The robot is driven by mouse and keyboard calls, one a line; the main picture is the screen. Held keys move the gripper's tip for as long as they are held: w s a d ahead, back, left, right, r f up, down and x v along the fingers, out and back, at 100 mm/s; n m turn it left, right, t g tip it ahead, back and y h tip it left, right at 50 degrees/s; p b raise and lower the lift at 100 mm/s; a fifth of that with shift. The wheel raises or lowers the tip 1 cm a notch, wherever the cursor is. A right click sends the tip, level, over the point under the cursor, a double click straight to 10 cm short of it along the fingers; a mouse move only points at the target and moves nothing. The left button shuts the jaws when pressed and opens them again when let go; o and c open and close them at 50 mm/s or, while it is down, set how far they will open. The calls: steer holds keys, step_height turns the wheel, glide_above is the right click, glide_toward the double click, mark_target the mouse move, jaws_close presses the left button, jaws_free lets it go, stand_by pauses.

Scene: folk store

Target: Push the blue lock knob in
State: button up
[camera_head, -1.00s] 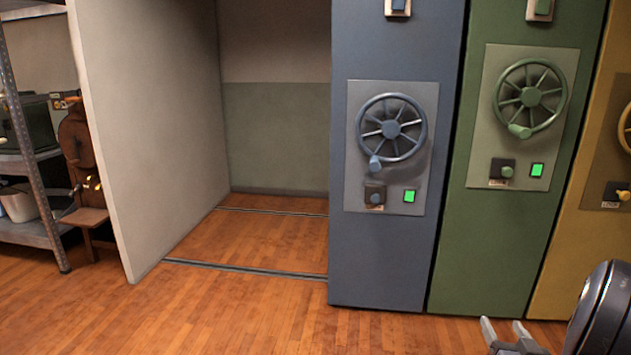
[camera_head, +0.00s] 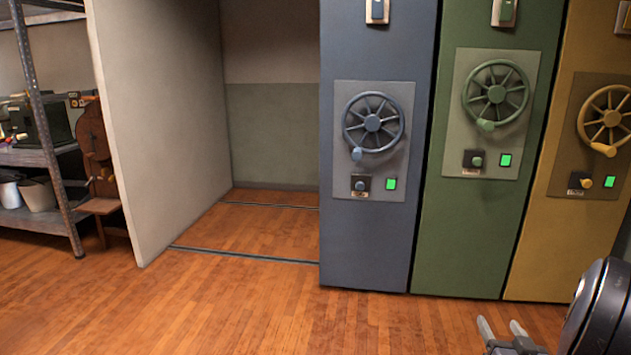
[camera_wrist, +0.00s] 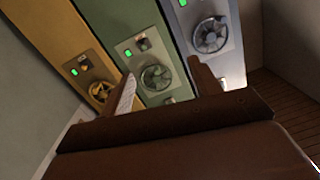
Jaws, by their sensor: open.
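The blue lock knob (camera_head: 361,184) sits on a dark square plate low on the blue cabinet's grey panel (camera_head: 345,95). A lit green square (camera_head: 391,184) is right of it, and the blue spoked handwheel (camera_head: 373,123) is above. Whether the knob stands out or is in cannot be told at this size. My gripper (camera_head: 502,324) is open and empty at the lower right, well apart from the knob. In the wrist view, its fingers (camera_wrist: 165,88) are spread, with the blue cabinet's wheel (camera_wrist: 210,35) beyond; I cannot make out the blue knob there.
The green cabinet (camera_head: 455,240) and yellow cabinet (camera_head: 540,250) stand right of the blue one, with similar wheels, knobs and lit green squares. An open bay (camera_head: 270,220) and pale partition (camera_head: 155,130) are left. A shelf (camera_head: 40,155) stands far left. Wooden floor in front is clear.

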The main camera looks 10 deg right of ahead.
steer(key=s+a+r+g+p, duration=0.1)
steer(key=a+r+g+p, duration=0.2)
steer(key=a+g+p, duration=0.1)
steer(key=s+a+r+g+p, duration=0.2)
steer(key=a+r+g+p, duration=0.2)
steer(key=a, duration=0.5)
steer(key=shift+s+a+r+p, duration=0.2)
steer(key=shift+r+p, duration=0.1)
steer(key=shift+p, duration=0.85)
steer(key=shift+f, duration=0.1)
